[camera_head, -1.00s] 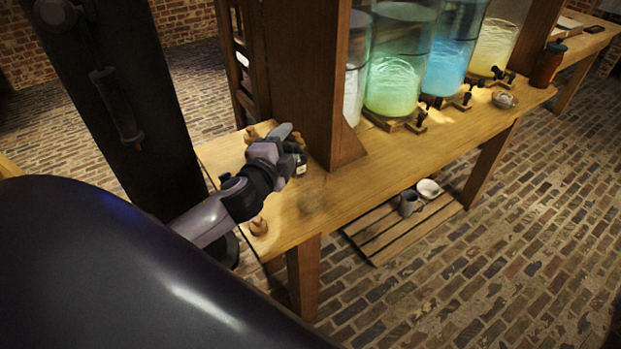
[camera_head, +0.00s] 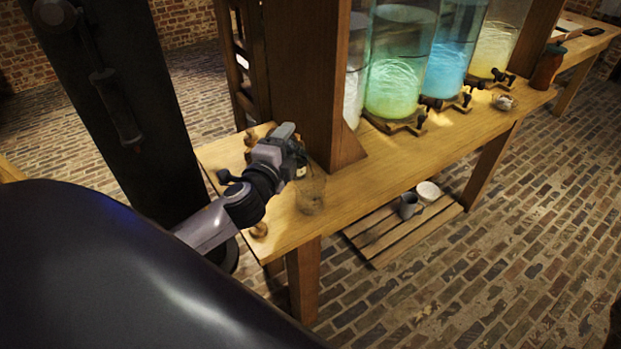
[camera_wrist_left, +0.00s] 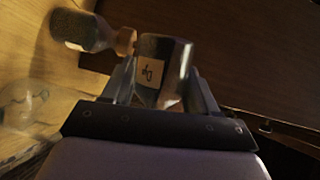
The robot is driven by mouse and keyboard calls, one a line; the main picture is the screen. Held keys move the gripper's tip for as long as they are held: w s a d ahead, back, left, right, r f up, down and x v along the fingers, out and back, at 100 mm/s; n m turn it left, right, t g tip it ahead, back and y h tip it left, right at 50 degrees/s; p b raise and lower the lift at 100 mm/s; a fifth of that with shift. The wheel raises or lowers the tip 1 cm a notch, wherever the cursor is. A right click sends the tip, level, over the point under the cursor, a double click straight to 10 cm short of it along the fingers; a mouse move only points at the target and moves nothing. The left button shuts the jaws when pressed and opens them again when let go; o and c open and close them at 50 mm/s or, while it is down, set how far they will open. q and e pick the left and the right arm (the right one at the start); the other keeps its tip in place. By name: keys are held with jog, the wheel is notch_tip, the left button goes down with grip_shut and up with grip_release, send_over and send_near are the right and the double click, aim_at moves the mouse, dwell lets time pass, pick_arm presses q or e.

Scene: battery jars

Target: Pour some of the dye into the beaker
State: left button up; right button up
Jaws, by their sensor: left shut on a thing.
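My left gripper (camera_head: 288,138) is over the near left end of the wooden table. In the left wrist view its fingers (camera_wrist_left: 158,92) are shut on a small dark jar (camera_wrist_left: 172,55) with a pale label, whose handwriting I cannot read surely. A clear glass beaker (camera_head: 311,196) stands on the table just right of and below the gripper; it also shows at the left of the wrist view (camera_wrist_left: 25,105). A second dark bottle (camera_wrist_left: 82,30) with a cork is beside the held jar in the wrist view. My right gripper is not in view.
A thick wooden post (camera_head: 318,80) rises close behind the gripper. Large jars of green (camera_head: 393,85), blue (camera_head: 450,68) and yellow (camera_head: 495,50) liquid with taps stand farther right. A small brown object (camera_head: 258,229) lies near the table's left edge. The table front right of the beaker is clear.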

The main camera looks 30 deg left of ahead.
pick_arm(q)
jog(key=shift+a+r, duration=0.1)
jog(key=shift+a, duration=0.3)
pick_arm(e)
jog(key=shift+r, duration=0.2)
pick_arm(q)
jog(key=shift+r+m, duration=0.15)
jog(key=shift+m, duration=0.25)
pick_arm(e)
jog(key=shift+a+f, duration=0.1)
pick_arm(q)
jog(key=shift+a+f+b, duration=0.1)
jog(key=shift+f+b, duration=0.2)
jog(key=shift+b, duration=0.1)
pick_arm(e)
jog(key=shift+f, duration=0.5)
pick_arm(q)
jog(key=shift+f+m+t+b, duration=0.4)
jog(key=shift+f+m+b, duration=0.35)
jog(key=shift+b, duration=0.35)
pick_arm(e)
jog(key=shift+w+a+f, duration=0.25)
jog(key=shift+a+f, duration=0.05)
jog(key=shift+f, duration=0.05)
pick_arm(q)
jog(key=shift+f, duration=0.2)
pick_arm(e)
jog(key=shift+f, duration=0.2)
